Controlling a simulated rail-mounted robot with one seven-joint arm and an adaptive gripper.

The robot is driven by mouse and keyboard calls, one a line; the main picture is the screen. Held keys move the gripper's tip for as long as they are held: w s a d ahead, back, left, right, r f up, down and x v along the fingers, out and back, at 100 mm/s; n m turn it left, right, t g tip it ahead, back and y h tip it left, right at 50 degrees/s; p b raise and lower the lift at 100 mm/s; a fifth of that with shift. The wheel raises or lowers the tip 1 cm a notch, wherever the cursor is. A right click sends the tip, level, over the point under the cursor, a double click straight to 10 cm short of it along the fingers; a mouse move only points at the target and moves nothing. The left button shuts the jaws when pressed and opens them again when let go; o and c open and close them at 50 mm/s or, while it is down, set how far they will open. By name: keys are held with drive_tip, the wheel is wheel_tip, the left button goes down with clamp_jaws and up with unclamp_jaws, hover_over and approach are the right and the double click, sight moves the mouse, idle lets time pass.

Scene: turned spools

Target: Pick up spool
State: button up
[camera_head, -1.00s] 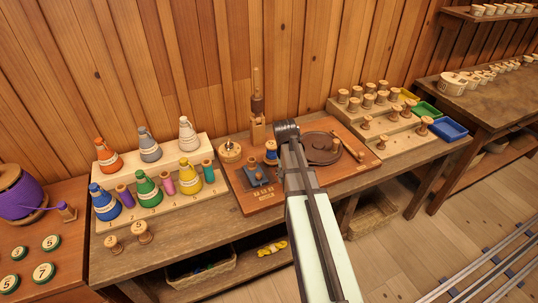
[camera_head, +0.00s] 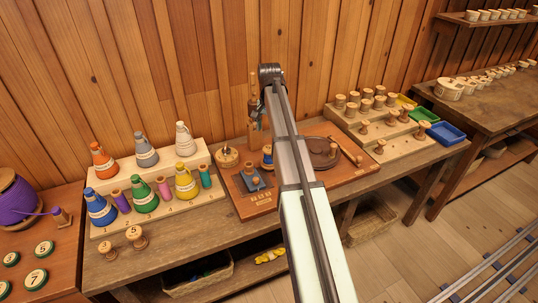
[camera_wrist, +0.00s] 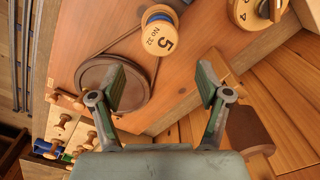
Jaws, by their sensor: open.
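A wooden spool with blue thread, its end marked 5 and No 32, sits on the brown winding board. It shows in the wrist view (camera_wrist: 160,34) and beside my arm in the head view (camera_head: 267,154). My gripper (camera_wrist: 165,82) is open and empty; its two fingers are spread below the spool in the wrist view, apart from it. In the head view my arm hides most of the gripper. Wooden spools (camera_head: 366,103) stand on the stepped rack at right. Two more (camera_head: 134,237) stand on the bench at front left.
A dark wheel (camera_wrist: 105,85) with a belt is beside the spool. An upright post (camera_head: 253,100) stands at the board's back. Thread cones (camera_head: 145,195) fill a rack at left. Blue (camera_head: 446,132) and green (camera_head: 423,115) trays are at right.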

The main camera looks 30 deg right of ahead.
sight(269, 149)
wheel_tip(269, 149, down, 7)
drive_tip(key=shift+r+p, duration=0.2)
drive_tip(key=shift+p, duration=0.6)
drive_tip(key=shift+s+f+p, duration=0.1)
drive_tip(key=shift+f+p, duration=1.2)
drive_tip(key=shift+f, duration=1.4)
drive_tip(key=c, duration=1.1)
